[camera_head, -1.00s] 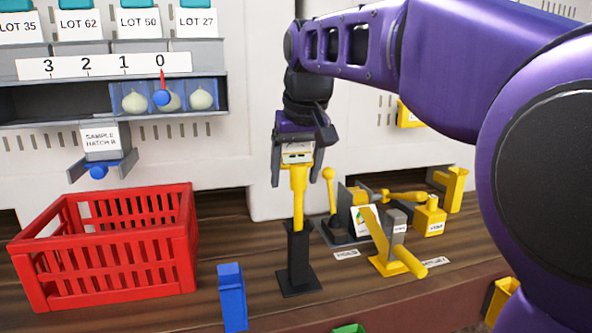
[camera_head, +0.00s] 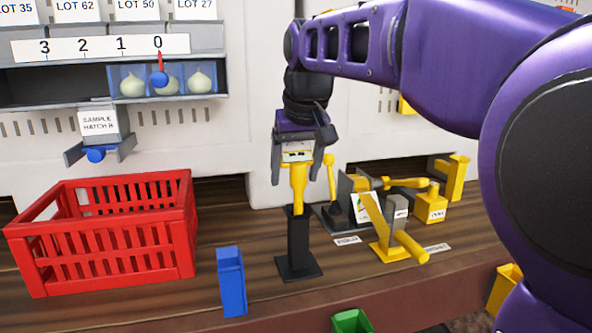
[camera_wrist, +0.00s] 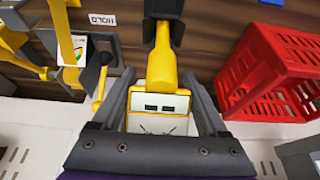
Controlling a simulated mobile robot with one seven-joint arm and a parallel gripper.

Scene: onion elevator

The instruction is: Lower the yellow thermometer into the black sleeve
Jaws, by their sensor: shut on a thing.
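The yellow thermometer (camera_head: 298,177) has a pale display head and a yellow stem. It hangs upright in my gripper (camera_head: 301,165), which is shut on its head. The black sleeve (camera_head: 298,238) stands upright on a flat square base on the wooden counter, directly below. The lower end of the stem is hidden at the sleeve mouth and appears to be inside it. In the wrist view the thermometer's display (camera_wrist: 160,108) sits between the fingers, and its stem runs to the dark sleeve (camera_wrist: 163,8) at the top edge.
A red crate (camera_head: 110,270) stands at left and a blue holder (camera_head: 231,280) at front. Yellow and grey fixtures (camera_head: 390,240) crowd the right side close to the sleeve. A sample hatch (camera_head: 100,125) and an onion shelf are on the wall behind.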

